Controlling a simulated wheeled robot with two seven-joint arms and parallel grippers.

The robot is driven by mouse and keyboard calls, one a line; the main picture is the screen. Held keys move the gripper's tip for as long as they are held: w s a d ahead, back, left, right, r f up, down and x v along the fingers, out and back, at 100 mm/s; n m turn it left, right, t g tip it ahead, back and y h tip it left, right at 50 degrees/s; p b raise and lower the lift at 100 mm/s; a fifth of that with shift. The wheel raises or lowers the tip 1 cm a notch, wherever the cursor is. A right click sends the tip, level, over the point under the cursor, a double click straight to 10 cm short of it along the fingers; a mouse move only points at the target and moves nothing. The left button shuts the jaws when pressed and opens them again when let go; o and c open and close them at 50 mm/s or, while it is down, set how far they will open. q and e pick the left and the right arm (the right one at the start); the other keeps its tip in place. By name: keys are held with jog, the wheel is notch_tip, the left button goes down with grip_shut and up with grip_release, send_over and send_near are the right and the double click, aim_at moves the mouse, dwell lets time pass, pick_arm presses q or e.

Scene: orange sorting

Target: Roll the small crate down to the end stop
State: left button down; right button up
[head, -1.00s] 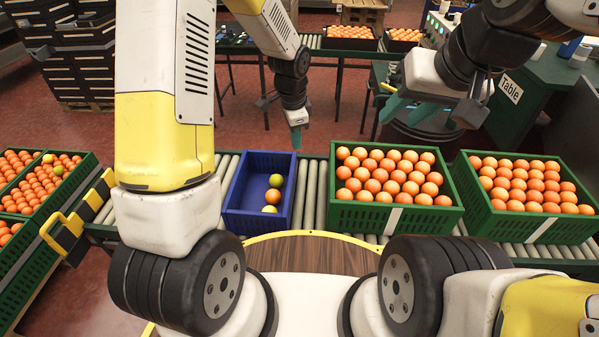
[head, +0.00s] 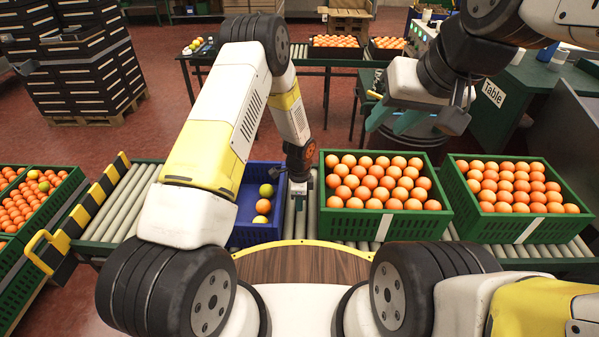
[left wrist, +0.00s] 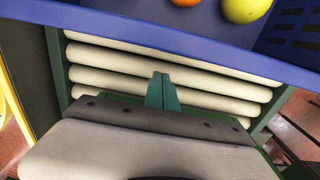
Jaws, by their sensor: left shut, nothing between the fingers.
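The small blue crate (head: 243,234) stands on the roller conveyor, partly hidden behind my left arm. My left gripper (head: 298,190) is shut and empty, low over the rollers just right of the crate. In the left wrist view the shut fingertips (left wrist: 164,88) are above bare rollers, and the crate's blue wall (left wrist: 200,43) runs across just ahead; I cannot tell whether they touch. The black-and-yellow striped end stop (head: 101,192) is at the conveyor's left end. My right gripper (head: 396,122) is open and empty, raised beyond the green crates.
Two green crates full of oranges, a nearer one (head: 385,225) and one further right (head: 530,229), stand on the conveyor. Bare rollers (head: 128,200) lie between the blue crate and the end stop. Green crates (head: 45,225) stand left of the conveyor.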

pick_arm(q)
jog(key=a, duration=0.3)
jog(key=shift+a+f, duration=0.35)
jog(key=shift+f, duration=0.05)
jog(key=shift+a, duration=0.15)
jog(key=a, duration=1.5)
jog(key=w+a, duration=0.1)
jog(key=a, duration=3)
jog(key=shift+w, duration=0.25)
